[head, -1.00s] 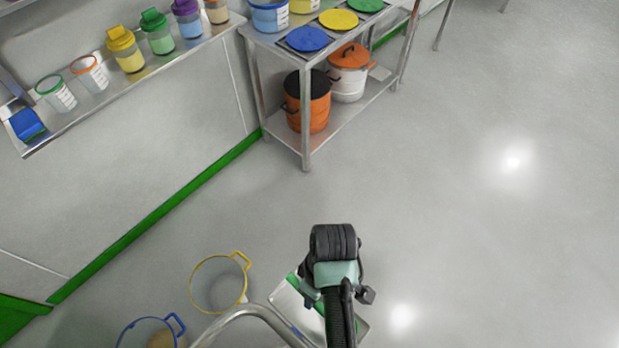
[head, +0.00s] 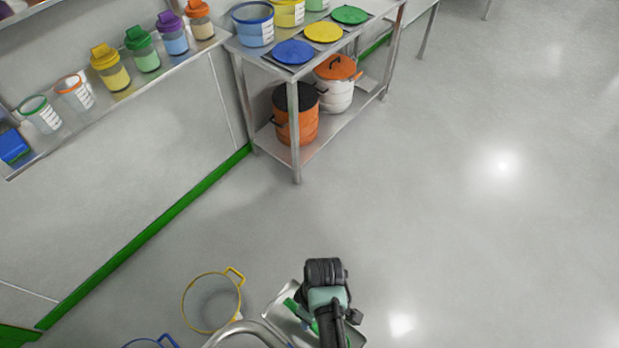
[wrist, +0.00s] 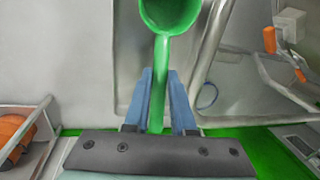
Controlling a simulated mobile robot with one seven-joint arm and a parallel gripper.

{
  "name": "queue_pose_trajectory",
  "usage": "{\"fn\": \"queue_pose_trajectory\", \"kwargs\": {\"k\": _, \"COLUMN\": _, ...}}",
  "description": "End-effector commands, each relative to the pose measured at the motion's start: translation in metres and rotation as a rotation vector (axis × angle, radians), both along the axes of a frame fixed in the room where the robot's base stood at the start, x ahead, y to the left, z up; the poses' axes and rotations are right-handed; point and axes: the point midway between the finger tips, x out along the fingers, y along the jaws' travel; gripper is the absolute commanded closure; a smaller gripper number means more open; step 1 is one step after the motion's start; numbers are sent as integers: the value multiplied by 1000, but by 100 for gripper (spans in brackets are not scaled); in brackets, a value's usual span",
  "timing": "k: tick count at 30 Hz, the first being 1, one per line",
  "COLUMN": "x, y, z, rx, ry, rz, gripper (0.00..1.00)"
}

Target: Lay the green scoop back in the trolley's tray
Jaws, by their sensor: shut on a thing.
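My gripper (wrist: 160,100) is shut on the handle of the green scoop (wrist: 170,14). In the wrist view the handle runs between the two blue fingers, and the round bowl is beyond the fingertips, cut by the top edge. In the head view my arm hides most of the gripper. A green part of the scoop (head: 291,291) shows beside it. The trolley's metal tray (head: 276,309) lies below and around my gripper in the head view, partly covered by my arm. I cannot tell whether the scoop touches the tray.
A bent metal rail (head: 245,330) is left of the tray. A yellow-rimmed container (head: 211,302) and a blue-rimmed one (head: 150,342) are at lower left. A steel table (head: 297,140) with coloured lids and drums stands ahead. The floor at right is clear.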

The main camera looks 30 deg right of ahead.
Motion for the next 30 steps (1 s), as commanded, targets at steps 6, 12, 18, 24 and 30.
{"fn": "queue_pose_trajectory", "kwargs": {"k": 6, "x": 0, "y": 0, "z": -2, "rx": 0, "ry": 0, "rz": 0, "gripper": 51}}
{"fn": "queue_pose_trajectory", "kwargs": {"k": 12, "x": 0, "y": 0, "z": -2, "rx": 0, "ry": 0, "rz": 0, "gripper": 47}}
{"fn": "queue_pose_trajectory", "kwargs": {"k": 18, "x": 0, "y": 0, "z": 4, "rx": 0, "ry": -1, "rz": 0, "gripper": 47}}
{"fn": "queue_pose_trajectory", "kwargs": {"k": 24, "x": 3, "y": -6, "z": 36, "rx": -2, "ry": -4, "rz": -1, "gripper": 47}}
{"fn": "queue_pose_trajectory", "kwargs": {"k": 30, "x": 7, "y": -14, "z": 79, "rx": -1, "ry": -4, "rz": -1, "gripper": 47}}
